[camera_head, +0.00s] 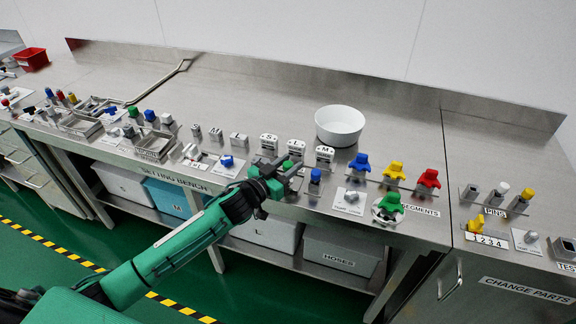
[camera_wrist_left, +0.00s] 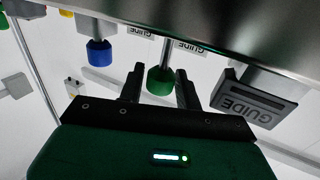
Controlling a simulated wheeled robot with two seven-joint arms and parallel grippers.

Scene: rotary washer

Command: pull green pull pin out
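The green pull pin (camera_wrist_left: 160,82) shows in the left wrist view as a green cap with a pale stem beyond it. My left gripper (camera_wrist_left: 161,88) has one dark finger on each side of the cap. The gaps are very small, and I cannot tell whether the fingers touch it. In the head view my left gripper (camera_head: 284,174) is at the front edge of the bench, and a bit of green (camera_head: 288,165) shows between its fingers. The rest of the pin is hidden there. My right gripper is in neither view.
A blue-capped pin (camera_head: 315,176) stands close to the right of the gripper and also shows in the wrist view (camera_wrist_left: 99,52). Labelled guide blocks (camera_head: 296,147) stand just behind. A white bowl (camera_head: 340,125) is farther back. The bench's rear is mostly clear.

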